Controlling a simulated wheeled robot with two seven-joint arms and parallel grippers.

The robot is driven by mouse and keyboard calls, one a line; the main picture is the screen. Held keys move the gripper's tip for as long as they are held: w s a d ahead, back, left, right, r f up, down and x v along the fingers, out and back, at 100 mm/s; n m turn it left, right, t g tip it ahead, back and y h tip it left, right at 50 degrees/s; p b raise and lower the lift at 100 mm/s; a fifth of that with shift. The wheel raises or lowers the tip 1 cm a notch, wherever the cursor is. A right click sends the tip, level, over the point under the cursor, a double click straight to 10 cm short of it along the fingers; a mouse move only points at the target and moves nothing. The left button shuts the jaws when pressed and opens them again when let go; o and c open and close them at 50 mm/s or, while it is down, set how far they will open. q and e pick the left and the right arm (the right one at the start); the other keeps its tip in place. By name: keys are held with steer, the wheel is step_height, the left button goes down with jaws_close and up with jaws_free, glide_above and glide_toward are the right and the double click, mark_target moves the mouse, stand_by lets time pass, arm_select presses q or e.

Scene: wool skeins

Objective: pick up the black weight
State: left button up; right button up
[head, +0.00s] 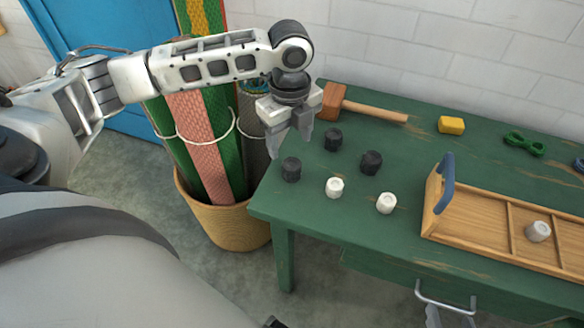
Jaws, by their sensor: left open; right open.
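Three black weights stand on the green table (480,180) near its left end: one at the left (291,169), one further back (333,139) and one to the right (371,162). My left gripper (290,138) hangs fingers down above the table's left edge, above and close to the left black weight in the picture. Its jaws are open and I see nothing between them. How high it is above the weight I cannot tell.
Two white weights (335,187) (386,203) stand in front of the black ones. A wooden tray (432,226) with a blue handle holds a pale weight. A mallet (370,110), yellow block (451,125) and green object (524,144) lie behind. A basket (235,232) of rolls stands left.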

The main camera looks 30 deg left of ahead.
mark_target(292, 164)
arm_select(q)
steer(key=f, duration=0.5)
steer(key=f+b, duration=0.1)
steer(key=f, duration=0.1)
steer(key=shift+s+d+f, duration=0.15)
steer(key=shift+d+f, duration=0.1)
steer(key=shift+f, duration=0.15)
steer(key=shift+r, duration=0.1)
steer(key=c, duration=1.3)
